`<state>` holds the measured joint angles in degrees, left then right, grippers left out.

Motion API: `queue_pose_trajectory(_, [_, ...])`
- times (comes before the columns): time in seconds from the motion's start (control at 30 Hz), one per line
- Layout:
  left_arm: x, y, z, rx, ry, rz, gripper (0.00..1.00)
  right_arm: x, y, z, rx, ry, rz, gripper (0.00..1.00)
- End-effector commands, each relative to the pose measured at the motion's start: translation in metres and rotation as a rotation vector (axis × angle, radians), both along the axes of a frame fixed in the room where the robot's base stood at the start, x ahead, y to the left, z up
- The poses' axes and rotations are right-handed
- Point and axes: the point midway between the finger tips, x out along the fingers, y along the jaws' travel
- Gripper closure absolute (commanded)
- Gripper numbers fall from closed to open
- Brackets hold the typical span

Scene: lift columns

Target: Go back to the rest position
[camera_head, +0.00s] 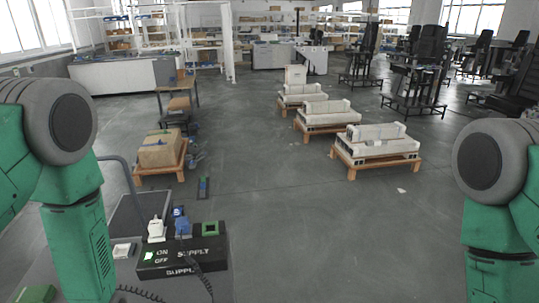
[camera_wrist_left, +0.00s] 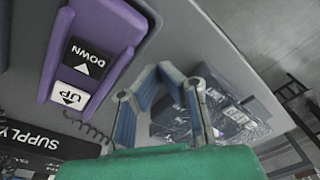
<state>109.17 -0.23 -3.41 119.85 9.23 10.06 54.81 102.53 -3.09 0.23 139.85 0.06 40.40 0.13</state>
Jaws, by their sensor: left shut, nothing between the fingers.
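In the wrist view my left gripper (camera_wrist_left: 157,73) is shut and empty, its two fingers converging at the tips. It is apart from the purple control pad (camera_wrist_left: 120,27) with black DOWN and white UP buttons, which lies to its left in the picture. In the head view my green left arm (camera_head: 75,245) comes in from the left and hangs down, its gripper out of the frame. My green right arm (camera_head: 498,235) is at the right edge, and its gripper is out of view. The black SUPPLY box (camera_head: 185,262) stands near my left arm, its switch area lit green.
The SUPPLY box also shows in the wrist view (camera_wrist_left: 40,140), with a coiled cable beside it. Pallets with white parts (camera_head: 378,147) and a pallet with a cardboard box (camera_head: 160,152) stand further off. The grey floor between my arms is open.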

Motion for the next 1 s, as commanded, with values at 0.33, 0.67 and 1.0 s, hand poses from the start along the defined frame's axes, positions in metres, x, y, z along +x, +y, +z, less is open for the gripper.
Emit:
queue_pose_trajectory(0.33, [-0.128, -0.023, -0.005, -0.073, 0.050, -0.867, 1.00, 0.000, 0.000, 0.000, 0.001, 0.000, 0.001, 0.60])
queue_pose_trajectory(0.67, [-0.145, -0.039, -0.049, -0.080, 0.029, -1.119, 1.00, -0.001, 0.001, -0.053, 0.001, 0.001, 0.001, 0.60])
queue_pose_trajectory(1.0, [-0.133, -0.039, -0.139, -0.061, 0.007, -1.165, 1.00, -0.001, 0.001, -0.146, 0.000, 0.001, 0.001, 0.60])
